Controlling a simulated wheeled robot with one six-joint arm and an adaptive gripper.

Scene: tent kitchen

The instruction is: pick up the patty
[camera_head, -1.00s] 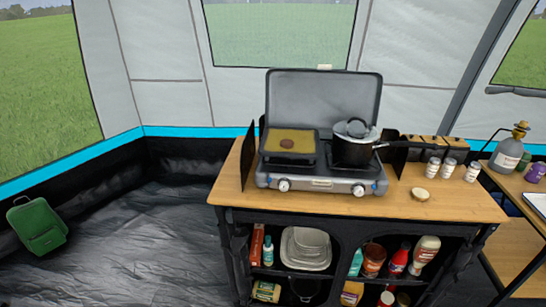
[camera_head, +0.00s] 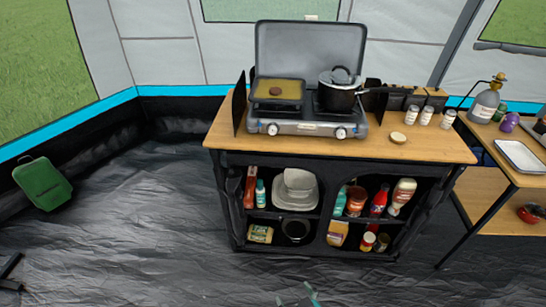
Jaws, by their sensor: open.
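The patty (camera_head: 275,91) is a small brown round piece. It lies on the yellowish griddle plate (camera_head: 290,85) on the left side of the camping stove (camera_head: 308,128). The stove stands on the wooden top of the kitchen cabinet, and its grey lid is raised behind it. I cannot make out my gripper in this view. Only a small grey and teal piece, perhaps part of my arm, shows at the bottom edge, well in front of the cabinet.
A lidded pot (camera_head: 339,92) stands on the stove right of the patty. Dark side shields (camera_head: 240,102) flank the stove. A small round bun-like thing (camera_head: 398,137) and several jars are on the cabinet top (camera_head: 430,148). The floor in front (camera_head: 150,240) is mostly clear.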

